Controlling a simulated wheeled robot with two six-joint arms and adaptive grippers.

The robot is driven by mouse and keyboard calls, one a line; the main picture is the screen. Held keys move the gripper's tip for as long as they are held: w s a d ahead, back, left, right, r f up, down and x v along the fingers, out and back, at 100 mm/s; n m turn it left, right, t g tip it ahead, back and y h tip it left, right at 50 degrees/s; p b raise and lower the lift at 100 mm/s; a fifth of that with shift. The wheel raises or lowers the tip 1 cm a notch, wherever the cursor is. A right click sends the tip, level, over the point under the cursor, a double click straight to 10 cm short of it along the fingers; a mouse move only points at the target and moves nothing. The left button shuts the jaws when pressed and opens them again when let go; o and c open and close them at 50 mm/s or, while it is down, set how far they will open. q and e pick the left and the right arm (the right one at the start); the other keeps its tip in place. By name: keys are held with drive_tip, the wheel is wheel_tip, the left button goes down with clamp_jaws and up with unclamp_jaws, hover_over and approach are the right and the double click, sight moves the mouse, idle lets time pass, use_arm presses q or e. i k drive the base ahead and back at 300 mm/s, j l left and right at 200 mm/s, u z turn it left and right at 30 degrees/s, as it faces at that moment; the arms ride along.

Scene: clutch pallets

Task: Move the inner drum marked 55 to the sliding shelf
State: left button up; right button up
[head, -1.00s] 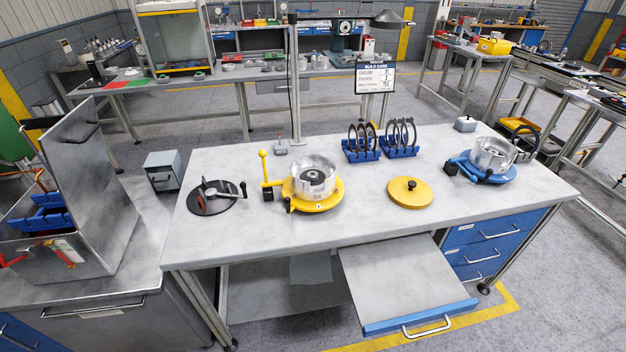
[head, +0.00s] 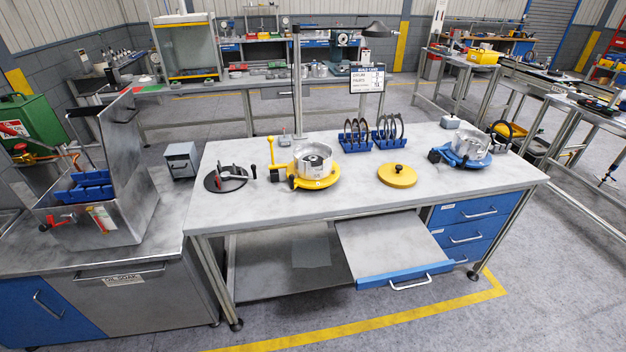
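A silver metal drum (head: 311,157) sits in a yellow round fixture (head: 301,183) with a yellow lever, left of the middle of the workbench. A marking shows on the front of the fixture, but it is too small to read now. A second silver drum (head: 469,146) sits in a blue round fixture (head: 451,160) at the bench's right end. The sliding shelf (head: 388,244) is pulled out below the bench's front edge. It has a blue front with a handle, and its top is bare. Neither of my grippers shows in the head view.
Blue racks of dark rings (head: 357,151) stand at the bench's back. A yellow disc (head: 397,176) and a black round fixture (head: 226,179) lie on the bench. A metal tank (head: 120,215) with an upright lid stands left. The front bench strip is clear.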

sight(391, 245)
drive_tip(key=u, duration=1.4)
drive_tip(key=l, duration=0.85)
drive_tip(key=k+l, duration=0.1)
drive_tip(key=l, duration=0.75)
drive_tip(key=l+u, duration=0.1)
drive_tip(key=l, duration=0.75)
drive_tip(key=k, duration=0.05)
